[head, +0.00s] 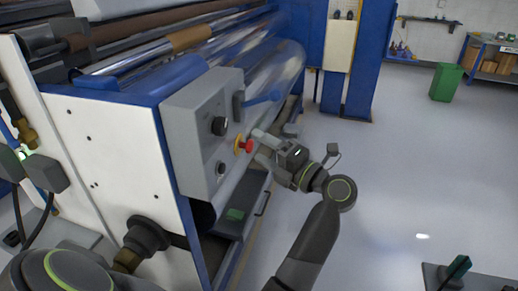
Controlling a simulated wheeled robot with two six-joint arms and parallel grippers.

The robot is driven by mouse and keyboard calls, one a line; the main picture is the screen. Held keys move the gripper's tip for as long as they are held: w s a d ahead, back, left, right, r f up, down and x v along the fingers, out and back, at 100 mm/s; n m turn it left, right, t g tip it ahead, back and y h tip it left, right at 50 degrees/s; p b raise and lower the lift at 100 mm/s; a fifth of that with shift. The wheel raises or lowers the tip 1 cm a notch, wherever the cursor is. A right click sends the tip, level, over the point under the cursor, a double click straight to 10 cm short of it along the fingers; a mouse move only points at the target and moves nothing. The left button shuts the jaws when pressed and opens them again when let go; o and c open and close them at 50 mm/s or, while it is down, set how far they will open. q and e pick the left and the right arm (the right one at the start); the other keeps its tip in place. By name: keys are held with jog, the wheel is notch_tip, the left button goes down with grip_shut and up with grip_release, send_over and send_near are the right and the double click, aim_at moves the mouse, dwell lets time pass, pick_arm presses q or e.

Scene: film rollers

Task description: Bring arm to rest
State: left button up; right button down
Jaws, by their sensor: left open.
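My left gripper (261,149) is beside the control box (201,132) on the end of the film roller machine. Its fingers point left toward the red button (247,146) with a yellow collar. The fingers look spread, and I see nothing between them. The fingertips lie very close to the button; I cannot tell whether they touch it. The left arm bends at the wrist right of the box, and its forearm runs down to the bottom edge. My right gripper is not in view.
An open tray (244,215) sits low under the rollers (262,72). A green bin (446,82) and a shelf (489,60) stand far right. The floor to the right is mostly clear.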

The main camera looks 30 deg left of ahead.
pick_arm(q)
jog(key=w+d+f+m+t+h, duration=0.1)
jog(key=w+f+m+t+h, duration=0.2)
jog(key=f+m+t, duration=0.6)
jog(key=w+d+f+m+t+h, duration=0.2)
jog(key=w+f+m+t+h, duration=0.15)
jog(key=f+m+t, duration=0.55)
jog(key=s+d+f+m+g+h, duration=0.1)
jog(key=s+f+m+g+h, duration=0.15)
jog(key=f+m+h, duration=0.7)
jog(key=s+f+m+g, duration=0.2)
jog(key=s+f+m, duration=0.2)
jog(key=f, duration=1.2)
jog(key=s+a+f+m+g+h, duration=0.25)
jog(key=s+f+g, duration=0.45)
jog(key=s+f, duration=1.15)
jog(key=s+a+f+m+g, duration=0.1)
jog(key=s+f+g, duration=0.3)
jog(key=s, duration=0.9)
jog(key=s+a+f+m+g, duration=0.1)
jog(key=s+a+f+g, duration=0.2)
jog(key=s, duration=1)
jog(key=shift+s+f+m+g, duration=0.3)
jog(key=shift+s+f+g, duration=0.05)
jog(key=shift+f+g, duration=0.1)
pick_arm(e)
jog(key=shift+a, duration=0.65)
